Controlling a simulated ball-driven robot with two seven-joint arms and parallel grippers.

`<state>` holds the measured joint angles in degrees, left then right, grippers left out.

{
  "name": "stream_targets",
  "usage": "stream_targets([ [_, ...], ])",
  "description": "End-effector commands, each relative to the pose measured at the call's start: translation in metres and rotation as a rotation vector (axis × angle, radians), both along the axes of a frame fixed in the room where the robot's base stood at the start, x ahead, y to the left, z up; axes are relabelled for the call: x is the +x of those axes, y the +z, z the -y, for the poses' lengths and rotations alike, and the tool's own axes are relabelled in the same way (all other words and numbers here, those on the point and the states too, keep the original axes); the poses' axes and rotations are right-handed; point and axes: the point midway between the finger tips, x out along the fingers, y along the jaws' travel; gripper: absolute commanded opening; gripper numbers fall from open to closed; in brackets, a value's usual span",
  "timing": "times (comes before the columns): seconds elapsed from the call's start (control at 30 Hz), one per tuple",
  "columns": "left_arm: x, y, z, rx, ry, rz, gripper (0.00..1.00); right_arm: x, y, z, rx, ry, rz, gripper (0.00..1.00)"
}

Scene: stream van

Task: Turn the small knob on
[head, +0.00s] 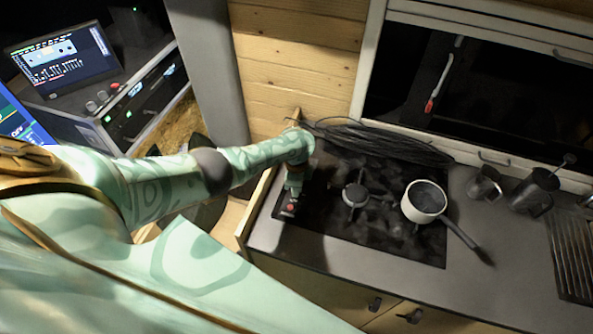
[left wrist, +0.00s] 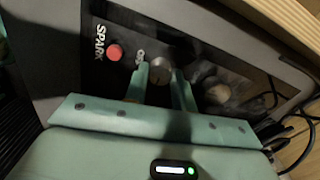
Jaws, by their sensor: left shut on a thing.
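The small knob (left wrist: 158,68) is dark and round and sits on a black panel of the hob in the left wrist view. My left gripper (left wrist: 161,78) has one finger on each side of it and is shut on it. In the head view my left gripper (head: 292,188) points down at the left end of the black hob (head: 330,228), and the knob is hidden there. My right gripper is not in view.
A red button (left wrist: 115,52) marked SPARK lies left of the knob. Another round knob (left wrist: 217,93) lies right of it. A white pot (head: 424,197) stands on the hob. Black cables (head: 385,142) lie behind it.

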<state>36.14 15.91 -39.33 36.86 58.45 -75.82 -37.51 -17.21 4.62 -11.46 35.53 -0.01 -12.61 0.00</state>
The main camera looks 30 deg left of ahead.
Motion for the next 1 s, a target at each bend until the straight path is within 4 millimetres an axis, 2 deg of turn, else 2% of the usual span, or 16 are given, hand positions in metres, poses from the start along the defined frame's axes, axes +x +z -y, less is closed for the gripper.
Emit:
stream_targets([
  [0.3,0.0006,0.0007,-0.0004,0.000,0.086,0.001,0.03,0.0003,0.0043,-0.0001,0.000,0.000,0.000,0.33],
  [0.77,0.0009,0.0006,-0.0006,0.001,0.096,0.002,0.03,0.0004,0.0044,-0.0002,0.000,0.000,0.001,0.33],
  [0.8,0.0009,0.0006,-0.0005,0.001,0.096,0.002,0.37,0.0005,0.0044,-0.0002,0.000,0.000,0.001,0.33],
  [0.83,0.0008,0.0006,-0.0004,0.001,0.096,0.002,0.45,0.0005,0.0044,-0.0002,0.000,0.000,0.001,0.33],
  [1.0,0.0006,0.0004,-0.0002,0.000,0.095,0.001,0.47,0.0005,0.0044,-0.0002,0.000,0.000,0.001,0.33],
])
